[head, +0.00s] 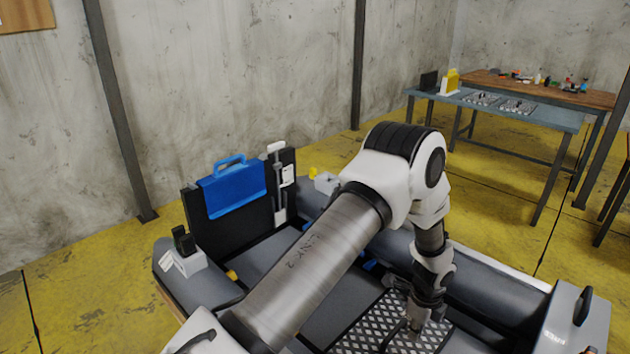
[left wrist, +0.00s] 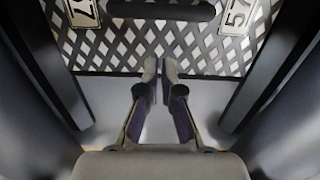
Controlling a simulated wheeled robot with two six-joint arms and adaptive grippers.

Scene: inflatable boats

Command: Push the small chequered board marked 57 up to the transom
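The chequered board (head: 370,330) lies flat in the bottom of the boat. In the left wrist view its black-and-white lattice (left wrist: 115,52) carries a plate reading 57 (left wrist: 237,14) at upper right, another plate at upper left and a dark bar between them. The upright black transom (head: 237,227), with a blue pad over its top, stands at the boat's left end, apart from the board. My left gripper (head: 415,328) is low over the board; its fingertips (left wrist: 160,66) are together at the board's near edge, with nothing between them. Contact is unclear. My right gripper is out of view.
Grey inflatable tubes (head: 490,298) flank the board. A grey box with a black handle (head: 577,325) stands at the right. My left arm hides part of the floor between board and transom. Tables (head: 500,105) stand far behind.

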